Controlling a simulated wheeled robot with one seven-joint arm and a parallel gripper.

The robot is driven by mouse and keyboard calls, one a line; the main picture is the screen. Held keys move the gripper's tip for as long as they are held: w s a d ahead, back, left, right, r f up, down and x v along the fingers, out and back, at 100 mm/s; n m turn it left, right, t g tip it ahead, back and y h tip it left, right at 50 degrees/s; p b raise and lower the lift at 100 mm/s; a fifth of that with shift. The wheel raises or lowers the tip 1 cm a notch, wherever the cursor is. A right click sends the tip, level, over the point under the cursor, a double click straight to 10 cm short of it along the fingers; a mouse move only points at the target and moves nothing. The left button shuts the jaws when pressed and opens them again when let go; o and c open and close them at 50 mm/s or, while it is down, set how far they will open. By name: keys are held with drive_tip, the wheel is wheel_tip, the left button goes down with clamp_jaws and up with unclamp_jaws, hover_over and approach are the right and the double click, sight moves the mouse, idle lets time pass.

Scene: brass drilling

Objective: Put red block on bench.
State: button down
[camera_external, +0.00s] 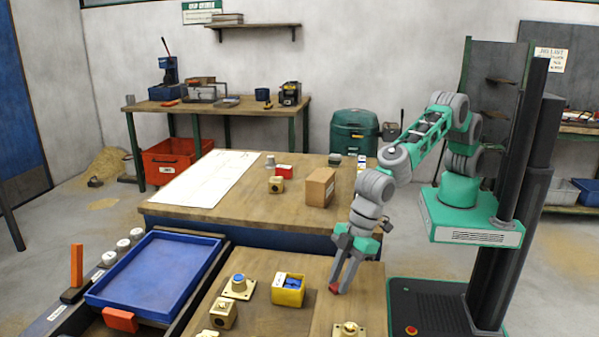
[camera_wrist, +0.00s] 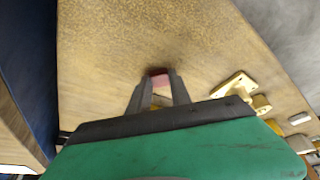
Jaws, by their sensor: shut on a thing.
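The red block (camera_external: 334,289) is a small red piece at the tips of my gripper (camera_external: 338,285) in the external view. My gripper points down over the right part of the near wooden bench (camera_external: 318,315). In the wrist view the red block (camera_wrist: 159,80) shows between the two dark fingertips of my gripper (camera_wrist: 158,84), which are shut on it. The fingers hide part of the block. I cannot tell whether the block touches the wood below it.
A yellow bin (camera_external: 287,291) with blue pieces stands left of my gripper. A brass fitting (camera_external: 348,330) lies in front; a block with a hole (camera_external: 223,313) and a blue-topped fitting (camera_external: 238,287) are further left. A blue tray (camera_external: 155,268) is at the left. Bare wood surrounds the gripper.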

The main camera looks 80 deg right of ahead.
drive_tip(key=c, duration=1.2)
unclamp_jaws()
drive_tip(key=shift+o, duration=0.2)
drive_tip(key=shift+r, duration=0.4)
drive_tip(key=v, duration=1.1)
drive_tip(key=shift+s+r+b, duration=0.15)
drive_tip(key=shift+r+b, duration=0.05)
drive_tip(key=shift+b, duration=0.15)
drive_tip(key=shift+d, duration=0.1)
